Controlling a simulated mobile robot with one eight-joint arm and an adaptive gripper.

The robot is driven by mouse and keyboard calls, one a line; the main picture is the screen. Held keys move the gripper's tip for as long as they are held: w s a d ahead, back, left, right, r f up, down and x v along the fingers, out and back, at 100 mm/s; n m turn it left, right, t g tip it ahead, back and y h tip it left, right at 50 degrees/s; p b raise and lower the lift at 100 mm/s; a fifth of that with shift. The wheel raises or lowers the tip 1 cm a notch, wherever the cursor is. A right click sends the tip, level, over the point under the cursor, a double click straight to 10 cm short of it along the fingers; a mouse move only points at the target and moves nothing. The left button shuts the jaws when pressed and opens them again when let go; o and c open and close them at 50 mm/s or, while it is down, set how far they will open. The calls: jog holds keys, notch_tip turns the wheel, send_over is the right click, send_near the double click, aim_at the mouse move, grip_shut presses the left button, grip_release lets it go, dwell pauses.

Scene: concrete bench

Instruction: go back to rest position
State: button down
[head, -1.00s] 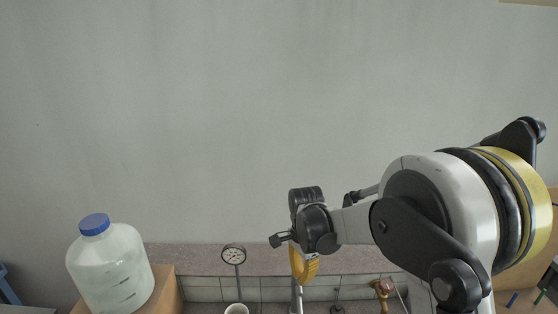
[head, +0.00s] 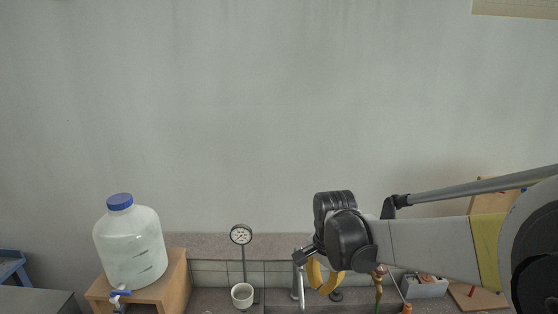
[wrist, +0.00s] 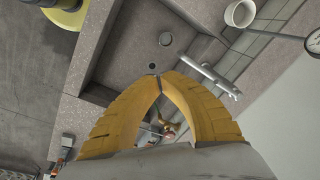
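My gripper (head: 322,284) hangs over the bench in the head view, its yellow fingers pointing down below the dark wrist. In the wrist view the two curved yellow fingers of my gripper (wrist: 160,79) meet at their tips. No object shows between the tips, so it is shut and empty. Below it in the wrist view lies a grey sink basin (wrist: 140,50) with a round drain. The fingertips appear above the basin, apart from it.
A water jug (head: 130,248) with a blue cap stands on a wooden box (head: 172,283) at left. A dial gauge (head: 241,235) and white cup (head: 242,294) stand left of my gripper. A metal faucet (wrist: 208,78) is close by. A grey box (head: 425,288) sits at right.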

jog(key=s+d+f+n+t+b, duration=0.2)
jog(key=s+d+f+n+b, duration=0.1)
jog(key=s+b, duration=0.4)
jog(key=s+d+f+n+t+b, duration=0.3)
jog(key=s+d+f+n+b, duration=0.1)
jog(key=s, duration=0.8)
jog(key=d+n+b, duration=0.1)
jog(key=n+b, duration=0.1)
jog(key=b, duration=0.1)
jog(key=shift+d+f+t, duration=0.2)
jog(key=shift+d+t, duration=0.1)
jog(key=shift+d, duration=0.05)
